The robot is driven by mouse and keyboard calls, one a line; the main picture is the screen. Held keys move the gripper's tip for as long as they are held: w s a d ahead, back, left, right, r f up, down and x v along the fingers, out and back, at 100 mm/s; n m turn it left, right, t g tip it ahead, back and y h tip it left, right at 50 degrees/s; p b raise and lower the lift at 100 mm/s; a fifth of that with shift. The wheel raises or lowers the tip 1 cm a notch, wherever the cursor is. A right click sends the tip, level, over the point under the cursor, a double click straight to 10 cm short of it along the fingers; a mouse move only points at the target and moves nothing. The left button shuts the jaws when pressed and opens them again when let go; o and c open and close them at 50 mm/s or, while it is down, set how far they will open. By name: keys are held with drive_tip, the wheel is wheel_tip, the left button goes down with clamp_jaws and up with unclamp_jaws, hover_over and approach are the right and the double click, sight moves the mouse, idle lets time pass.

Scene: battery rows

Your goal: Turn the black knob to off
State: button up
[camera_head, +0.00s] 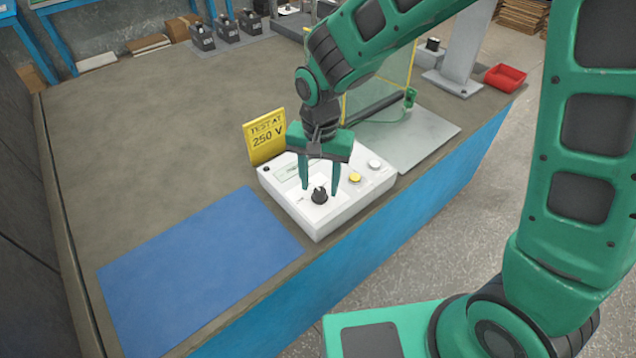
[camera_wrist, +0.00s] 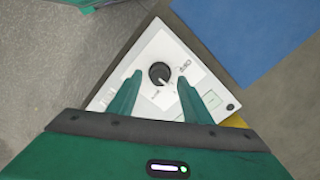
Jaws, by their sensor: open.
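The black knob (camera_head: 319,195) sits on top of a white tester box (camera_head: 344,210) near the table's front edge. In the wrist view the knob (camera_wrist: 159,73) shows a light pointer mark toward its lower right, with small printed labels around it that are too small to read. My gripper (camera_head: 320,188) is open and points down over the box, its two green fingers on either side of the knob. In the wrist view the fingertips (camera_wrist: 160,76) stand apart from the knob, with gaps on both sides.
A yellow sign (camera_head: 265,138) reading "TEST AT 250 V" stands behind the box. A yellow button (camera_head: 355,178) and a white button (camera_head: 375,165) are right of the knob. A blue mat (camera_head: 200,265) lies left. A clear yellow-edged guard (camera_head: 385,90) and red tray (camera_head: 506,77) stand beyond.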

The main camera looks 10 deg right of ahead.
drive_tip(key=shift+f, duration=0.5)
drive_tip(key=c, duration=1.1)
drive_tip(key=shift+o, duration=0.2)
drive_tip(key=shift+s+a, duration=0.1)
drive_tip(key=shift+n, duration=0.3)
drive_tip(key=n, duration=1.1)
drive_tip(key=shift+n, duration=0.3)
